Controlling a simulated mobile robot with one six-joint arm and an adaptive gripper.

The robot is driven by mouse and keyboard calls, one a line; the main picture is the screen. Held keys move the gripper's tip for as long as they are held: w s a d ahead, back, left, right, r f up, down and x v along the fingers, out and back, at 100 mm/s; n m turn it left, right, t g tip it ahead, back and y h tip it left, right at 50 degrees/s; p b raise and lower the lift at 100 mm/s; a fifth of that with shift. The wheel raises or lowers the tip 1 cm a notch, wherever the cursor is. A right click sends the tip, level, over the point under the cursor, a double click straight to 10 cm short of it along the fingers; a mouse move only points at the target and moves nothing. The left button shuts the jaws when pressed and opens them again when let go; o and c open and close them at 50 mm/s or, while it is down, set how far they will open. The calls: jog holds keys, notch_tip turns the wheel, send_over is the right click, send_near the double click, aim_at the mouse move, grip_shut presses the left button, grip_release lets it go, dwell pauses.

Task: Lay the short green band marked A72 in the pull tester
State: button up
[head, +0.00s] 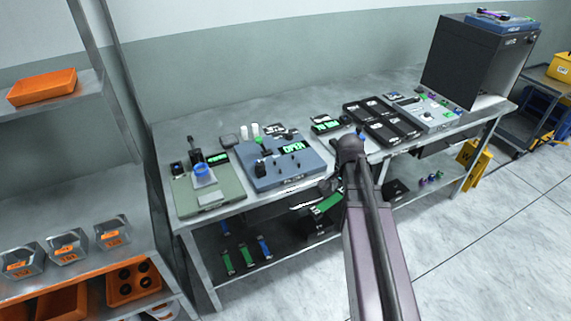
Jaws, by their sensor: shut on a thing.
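The blue-grey machine (285,165) on the bench shows a green OPEN display; it looks like the pull tester, though its label is too small to read surely. My gripper (328,190) is in front of the bench's front edge, right of and below this machine. It is shut, and a short green band (328,203) shows at its fingers. The A72 mark cannot be read from here. My arm hides part of the gripper and of the bench behind it.
Black trays (382,122) and a dark cabinet (478,58) stand to the right. Green and blue bands (246,254) lie on the lower shelf. An orange tray (42,87) sits on the left rack.

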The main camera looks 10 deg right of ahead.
jog(key=w+a+r+m+p, duration=0.2)
jog(key=w+a+r+p, duration=0.1)
jog(key=w+a+r, duration=0.1)
jog(key=shift+w+a+m, duration=0.4)
jog(key=shift+w+a, duration=0.25)
jog(key=shift+a, duration=0.05)
jog(key=b, duration=0.1)
send_over(300, 162)
jog(key=s, duration=0.1)
jog(key=shift+s+d+f, duration=0.1)
jog(key=shift+d+f, duration=0.05)
jog(key=shift+f, duration=0.6)
jog(key=shift+w, duration=0.45)
jog(key=shift+w+a+f+b, duration=0.2)
jog(key=shift+w+f+b, duration=0.1)
jog(key=shift+b, duration=0.15)
jog(key=shift+s+f+b, duration=0.15)
jog(key=shift+f+b, duration=1.35)
